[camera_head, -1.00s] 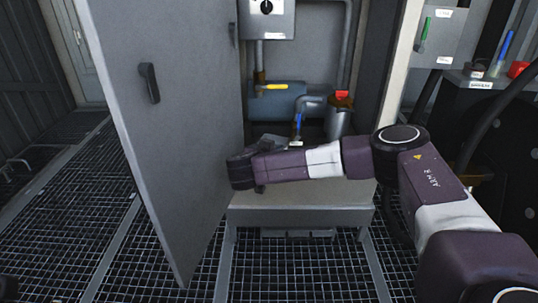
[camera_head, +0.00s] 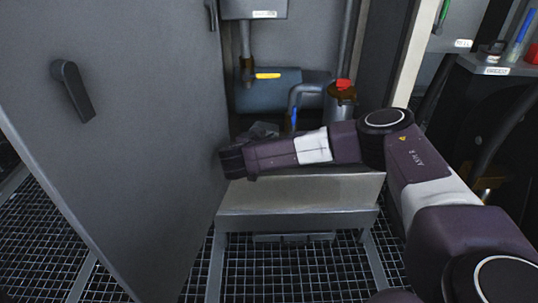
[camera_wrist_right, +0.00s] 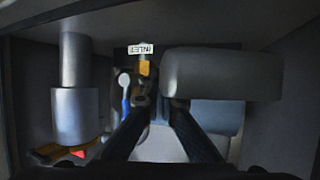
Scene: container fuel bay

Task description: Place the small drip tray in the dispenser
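My right gripper (camera_head: 234,160) is at the left end of my right arm, in front of the open dispenser cabinet (camera_head: 298,219), near its door. In the right wrist view its two dark fingers (camera_wrist_right: 160,103) stand apart, pointing in among the pipes. A pale surface (camera_wrist_right: 160,145) shows between and behind the fingers; I cannot tell if it is the tray. A small light grey piece (camera_head: 263,130) shows just beyond the gripper, and I cannot tell whether it is the drip tray. The gripper's tips are hidden in the head view. My left gripper is not in view.
The grey cabinet door (camera_head: 130,130) stands open on the left. Inside are a blue-grey tank (camera_head: 275,95) with a yellow handle and a canister (camera_head: 340,108) with a red top. A flat grey piece (camera_head: 294,238) lies low under the cabinet. Grating floor (camera_head: 290,275) is clear in front.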

